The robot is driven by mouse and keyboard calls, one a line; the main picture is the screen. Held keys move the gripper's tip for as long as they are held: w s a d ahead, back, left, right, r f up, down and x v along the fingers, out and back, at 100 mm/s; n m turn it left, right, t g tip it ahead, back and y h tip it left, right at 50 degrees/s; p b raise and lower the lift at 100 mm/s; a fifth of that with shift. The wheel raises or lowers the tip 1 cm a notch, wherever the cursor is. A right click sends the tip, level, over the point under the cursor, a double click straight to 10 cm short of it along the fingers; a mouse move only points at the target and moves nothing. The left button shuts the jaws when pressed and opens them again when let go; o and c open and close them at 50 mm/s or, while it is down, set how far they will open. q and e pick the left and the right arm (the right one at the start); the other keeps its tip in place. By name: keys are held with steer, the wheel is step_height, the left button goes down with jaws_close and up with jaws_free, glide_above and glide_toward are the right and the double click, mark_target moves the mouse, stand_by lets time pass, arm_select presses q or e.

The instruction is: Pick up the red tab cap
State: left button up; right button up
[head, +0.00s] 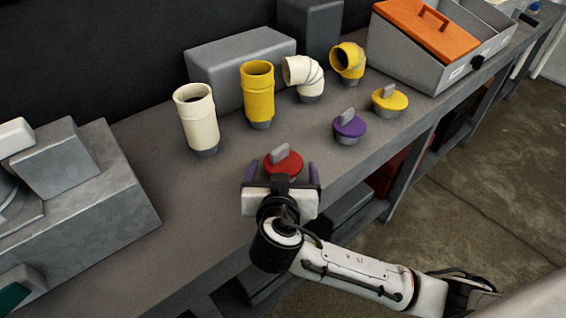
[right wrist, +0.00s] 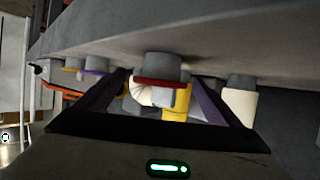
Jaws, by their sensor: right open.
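The red tab cap (head: 283,164) stands on the grey bench near its front edge, with its grey tab up. My right gripper (head: 281,174) is open, with one purple finger on each side of the cap. In the right wrist view the red cap (right wrist: 160,83) shows between and beyond the fingers of the gripper (right wrist: 163,95). I cannot tell whether the fingers touch it. My left gripper is not in view.
A purple cap (head: 349,127) and a yellow cap (head: 390,101) stand to the right. A cream pipe (head: 198,118), a yellow pipe (head: 258,95), a cream elbow (head: 303,77) and a yellow elbow (head: 348,62) stand behind. A bin with an orange lid (head: 425,28) is at the far right.

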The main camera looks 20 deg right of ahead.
steer(key=shift+w+d+f, duration=0.15)
steer(key=shift+w+f, duration=0.05)
steer(key=shift+w, duration=0.2)
steer(key=c, duration=1.1)
steer(key=shift+c, duration=0.2)
